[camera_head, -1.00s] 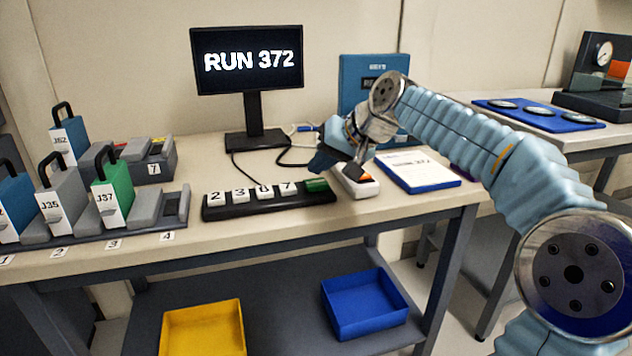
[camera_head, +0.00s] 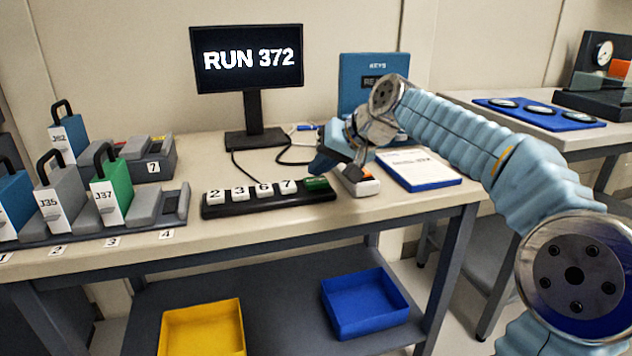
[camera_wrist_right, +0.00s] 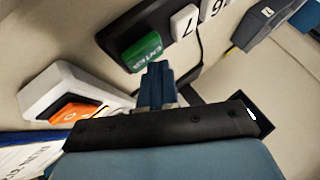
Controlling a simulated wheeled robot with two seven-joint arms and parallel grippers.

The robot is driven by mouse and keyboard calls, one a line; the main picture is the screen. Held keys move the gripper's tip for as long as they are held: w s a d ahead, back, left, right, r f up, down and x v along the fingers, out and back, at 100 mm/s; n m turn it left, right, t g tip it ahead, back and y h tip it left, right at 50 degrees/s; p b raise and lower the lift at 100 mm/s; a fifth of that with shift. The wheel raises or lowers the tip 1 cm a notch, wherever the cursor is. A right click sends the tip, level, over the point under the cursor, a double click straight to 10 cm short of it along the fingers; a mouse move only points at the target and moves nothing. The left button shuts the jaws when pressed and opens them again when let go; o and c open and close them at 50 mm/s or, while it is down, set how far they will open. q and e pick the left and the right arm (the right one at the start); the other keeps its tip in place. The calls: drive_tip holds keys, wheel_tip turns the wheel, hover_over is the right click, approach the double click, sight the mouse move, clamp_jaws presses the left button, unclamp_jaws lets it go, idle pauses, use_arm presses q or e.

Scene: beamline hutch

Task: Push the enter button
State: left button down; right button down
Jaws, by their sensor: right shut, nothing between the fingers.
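A black keypad (camera_head: 270,203) lies on the bench with white number keys 2, 3, 6 and 7 and a green key (camera_head: 316,184) at its right end. The green key also shows in the right wrist view (camera_wrist_right: 143,52); I cannot read its label surely. My right gripper (camera_head: 319,167) is shut and empty, its tips just above and behind the green key in the head view. In the right wrist view its fingertips (camera_wrist_right: 157,72) appear close below the green key; I cannot tell whether they touch. The left gripper is not in view.
A white box with an orange top (camera_head: 362,186) sits right of the keypad, near my gripper. A monitor (camera_head: 247,60) reads RUN 372. A blue-edged sheet (camera_head: 418,170) lies right. Handled blocks in a rack (camera_head: 100,238) stand left. The bench front is clear.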

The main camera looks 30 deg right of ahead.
sight(320, 180)
drive_tip(key=shift+f+b, duration=0.35)
drive_tip(key=shift+f, duration=0.1)
idle(0.6)
drive_tip(key=shift+r, duration=0.1)
drive_tip(key=shift+r+p, duration=0.8)
wheel_tip(320, 180, up, 5)
drive_tip(key=p, duration=0.4)
drive_tip(key=shift+r+p, duration=0.1)
drive_tip(key=shift+p, duration=0.25)
idle(0.6)
